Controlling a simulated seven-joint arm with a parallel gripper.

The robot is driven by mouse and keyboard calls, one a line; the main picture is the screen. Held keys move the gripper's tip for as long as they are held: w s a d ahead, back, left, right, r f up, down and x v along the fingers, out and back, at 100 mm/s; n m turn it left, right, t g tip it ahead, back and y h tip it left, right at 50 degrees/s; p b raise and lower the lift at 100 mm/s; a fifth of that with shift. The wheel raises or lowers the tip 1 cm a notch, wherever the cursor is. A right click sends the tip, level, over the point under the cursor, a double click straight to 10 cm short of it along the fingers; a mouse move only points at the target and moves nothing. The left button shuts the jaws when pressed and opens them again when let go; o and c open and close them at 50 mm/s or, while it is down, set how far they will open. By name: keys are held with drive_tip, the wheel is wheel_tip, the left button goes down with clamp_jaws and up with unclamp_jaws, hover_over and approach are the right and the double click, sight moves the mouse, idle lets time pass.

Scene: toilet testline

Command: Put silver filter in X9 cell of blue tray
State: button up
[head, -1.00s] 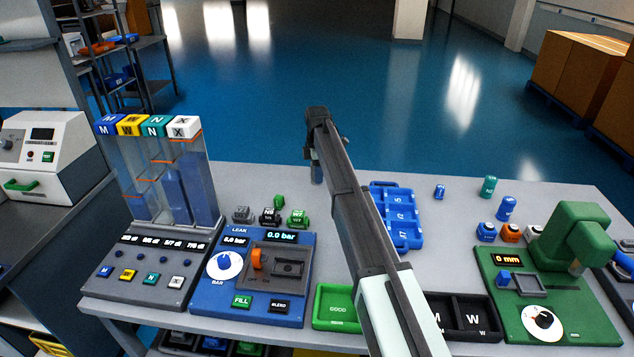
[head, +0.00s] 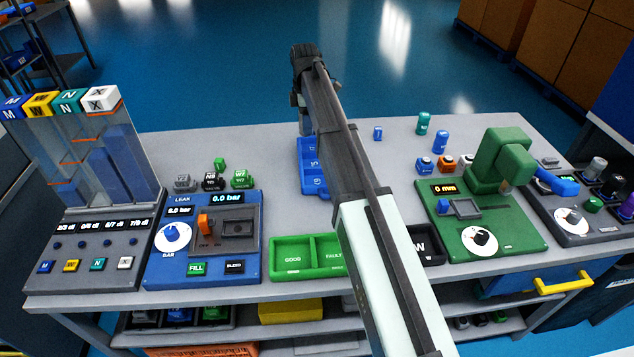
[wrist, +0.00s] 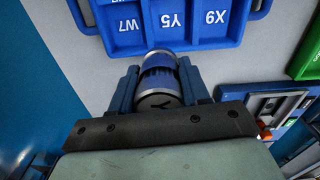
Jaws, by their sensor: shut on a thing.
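My gripper (wrist: 158,84) is shut on a short cylinder (wrist: 157,62), the filter, which has a blue band, silver-grey bands and a dark letter that looks like Y on its end. The blue tray (wrist: 190,46) lies just ahead of it in the wrist view, with cells labelled W7, Y5 and X9 (wrist: 214,17) that read upside down. The filter is in front of the Y5 side; I cannot tell its height above the table. In the head view my gripper (head: 304,125) is at the tray's far end, and my arm hides part of the tray (head: 313,182).
A green GOOD/FAULTY tray (head: 292,258) and a blue leak tester (head: 205,240) stand near the front edge. Small valves (head: 213,181) stand left of the blue tray. Several small cylinders (head: 440,141) and a green press (head: 495,165) are to the right.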

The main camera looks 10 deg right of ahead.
drive_tip(key=s+d+f+m, duration=0.25)
drive_tip(key=s+m, duration=0.85)
drive_tip(key=m, duration=0.6)
drive_tip(key=shift+w+f, duration=0.2)
drive_tip(key=shift+f, duration=4.2)
drive_tip(key=shift+f, duration=0.1)
drive_tip(key=o, duration=0.8)
wheel_tip(320, 180, up, 12)
